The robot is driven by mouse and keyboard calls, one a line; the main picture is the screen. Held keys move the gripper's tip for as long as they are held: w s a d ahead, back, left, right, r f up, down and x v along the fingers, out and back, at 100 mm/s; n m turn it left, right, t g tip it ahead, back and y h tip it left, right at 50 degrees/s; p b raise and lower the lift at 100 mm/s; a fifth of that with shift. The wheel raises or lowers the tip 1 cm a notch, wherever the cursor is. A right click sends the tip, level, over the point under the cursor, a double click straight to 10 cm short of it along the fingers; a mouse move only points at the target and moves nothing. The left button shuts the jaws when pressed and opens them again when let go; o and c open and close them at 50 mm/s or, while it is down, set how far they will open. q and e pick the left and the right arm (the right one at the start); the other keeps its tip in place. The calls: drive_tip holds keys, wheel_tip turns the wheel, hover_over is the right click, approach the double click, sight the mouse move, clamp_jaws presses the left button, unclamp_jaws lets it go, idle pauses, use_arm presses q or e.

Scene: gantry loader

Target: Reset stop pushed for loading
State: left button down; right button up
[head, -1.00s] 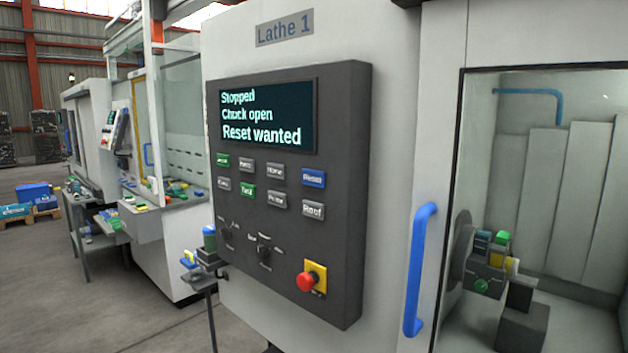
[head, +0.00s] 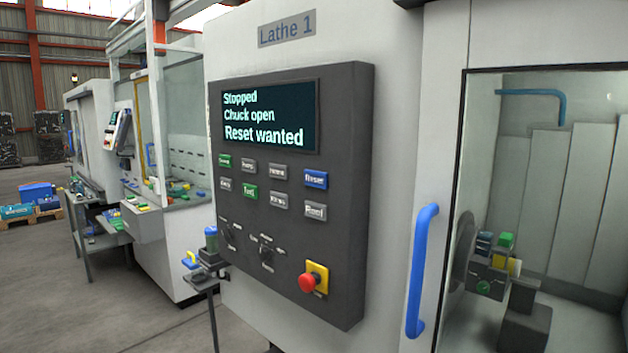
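The Lathe 1 control panel (head: 345,200) fills the middle of the head view. Its screen (head: 270,117) reads "Stopped", "Chuck open", "Reset wanted". The blue Reset button (head: 315,179) is at the right end of the upper button row. A red mushroom stop button (head: 308,283) sits on a yellow plate (head: 321,272) at the lower right of the panel. Whether it is latched in cannot be told. Several grey and green buttons and two rotary knobs are also on the panel. Neither of my grippers shows.
A blue door handle (head: 421,270) stands out right of the panel. Behind the lathe window are the chuck (head: 461,250) and a tool block with coloured parts. A small stand (head: 205,283) is left of the panel. Open floor (head: 110,310) lies at the lower left.

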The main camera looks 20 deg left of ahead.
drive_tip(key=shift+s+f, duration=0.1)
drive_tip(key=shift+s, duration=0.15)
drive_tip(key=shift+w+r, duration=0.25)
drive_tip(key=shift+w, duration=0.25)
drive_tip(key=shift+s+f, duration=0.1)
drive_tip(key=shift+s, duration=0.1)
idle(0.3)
